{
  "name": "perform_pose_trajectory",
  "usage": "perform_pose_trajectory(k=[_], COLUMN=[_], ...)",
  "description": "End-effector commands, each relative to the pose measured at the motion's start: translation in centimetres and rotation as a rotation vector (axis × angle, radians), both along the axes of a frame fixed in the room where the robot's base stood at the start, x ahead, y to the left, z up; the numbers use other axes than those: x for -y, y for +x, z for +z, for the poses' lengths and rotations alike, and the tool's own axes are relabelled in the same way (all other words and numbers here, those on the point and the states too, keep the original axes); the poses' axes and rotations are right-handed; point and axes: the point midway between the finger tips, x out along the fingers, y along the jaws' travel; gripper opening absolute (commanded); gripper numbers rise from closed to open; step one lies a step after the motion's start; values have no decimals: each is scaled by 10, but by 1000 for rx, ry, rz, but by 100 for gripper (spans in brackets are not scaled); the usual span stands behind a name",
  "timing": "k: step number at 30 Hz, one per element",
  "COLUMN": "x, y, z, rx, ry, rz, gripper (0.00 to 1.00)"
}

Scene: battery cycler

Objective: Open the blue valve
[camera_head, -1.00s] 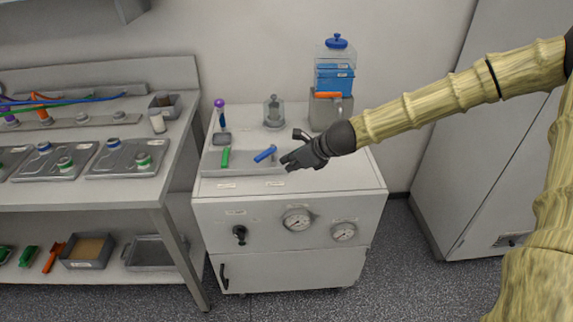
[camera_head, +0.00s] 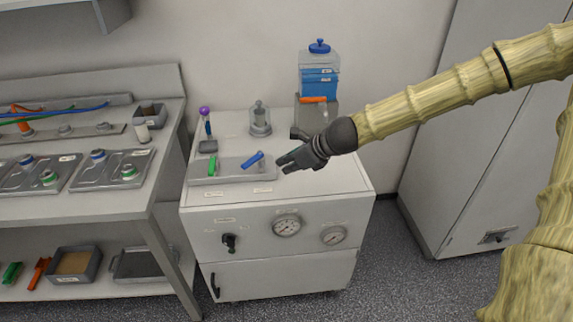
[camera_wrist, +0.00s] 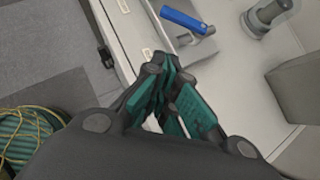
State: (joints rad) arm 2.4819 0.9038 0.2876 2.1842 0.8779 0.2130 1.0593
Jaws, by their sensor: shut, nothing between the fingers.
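The blue valve handle (camera_head: 253,160) sits at the right part of a shallow grey tray-like panel on top of the white cabinet, lying at a slant. It also shows in the wrist view (camera_wrist: 187,21), at the top, beyond the fingertips. My gripper (camera_head: 280,164) is just right of the blue handle and above the cabinet top, apart from it. In the wrist view my gripper (camera_wrist: 165,75) has its green-padded fingers close together with nothing between them. A green valve handle (camera_head: 212,166) stands left of the blue one on the same panel.
The grey panel (camera_head: 232,179) has a raised rim. Behind it stand a clear domed fitting (camera_head: 260,120), a purple-topped tool (camera_head: 205,118) and a blue-filled container (camera_head: 319,80). Gauges (camera_head: 287,226) are on the cabinet front. A workbench (camera_head: 150,185) is at left, a tall cabinet (camera_head: 470,130) at right.

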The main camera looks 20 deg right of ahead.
Motion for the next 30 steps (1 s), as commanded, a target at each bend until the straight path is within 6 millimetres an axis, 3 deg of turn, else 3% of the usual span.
perform_pose_trajectory(k=[6, 11, 21, 30], x=[-1, -7, -17, -21], y=[-3, -23, -118, -217], z=[-7, -49, -183, -269], rx=[-4, -20, -51, -21], ry=[-22, -159, -620, -891], rz=[16, 127, 668, 1249], gripper=[0, 0, 0, 0])
